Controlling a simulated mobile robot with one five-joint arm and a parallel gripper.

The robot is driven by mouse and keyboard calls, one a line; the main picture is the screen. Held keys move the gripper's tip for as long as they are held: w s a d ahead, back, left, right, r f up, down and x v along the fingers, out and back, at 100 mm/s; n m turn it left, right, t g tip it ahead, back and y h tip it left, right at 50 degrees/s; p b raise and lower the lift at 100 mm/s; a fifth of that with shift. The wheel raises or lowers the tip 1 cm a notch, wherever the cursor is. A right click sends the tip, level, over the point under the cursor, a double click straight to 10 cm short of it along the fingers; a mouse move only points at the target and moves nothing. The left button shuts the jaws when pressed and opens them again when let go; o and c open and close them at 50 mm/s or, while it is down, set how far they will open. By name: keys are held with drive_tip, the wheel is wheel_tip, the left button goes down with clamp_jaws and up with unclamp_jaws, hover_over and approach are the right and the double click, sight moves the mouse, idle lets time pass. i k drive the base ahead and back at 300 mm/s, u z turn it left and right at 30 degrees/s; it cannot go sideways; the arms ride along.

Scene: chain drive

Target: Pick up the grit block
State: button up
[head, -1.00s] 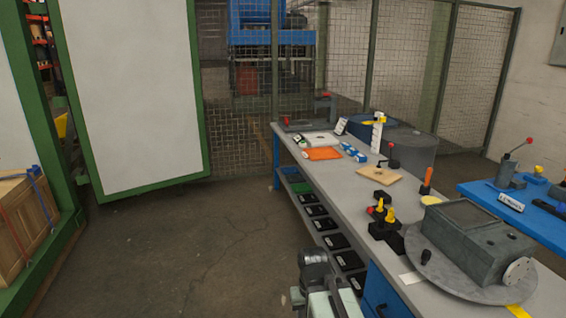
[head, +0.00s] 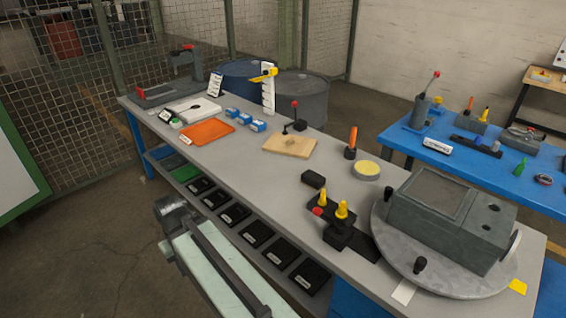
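A small dark block (head: 313,179) lies on the grey workbench, just behind the black fixture with yellow-tipped pegs. It looks most like the grit block, but I cannot tell for sure at this size. Nothing touches it from above. My arm (head: 215,262) shows at the bottom left, in front of the bench edge and well apart from the block. The fingers of my gripper do not show.
The black fixture (head: 338,230) and a round turntable (head: 410,272) bearing a grey housing (head: 450,222) stand near the block. Bare bench (head: 255,180) lies left of the block.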

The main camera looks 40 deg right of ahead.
sight(316, 182)
drive_tip(key=i, duration=2)
drive_tip(key=z, duration=1.05)
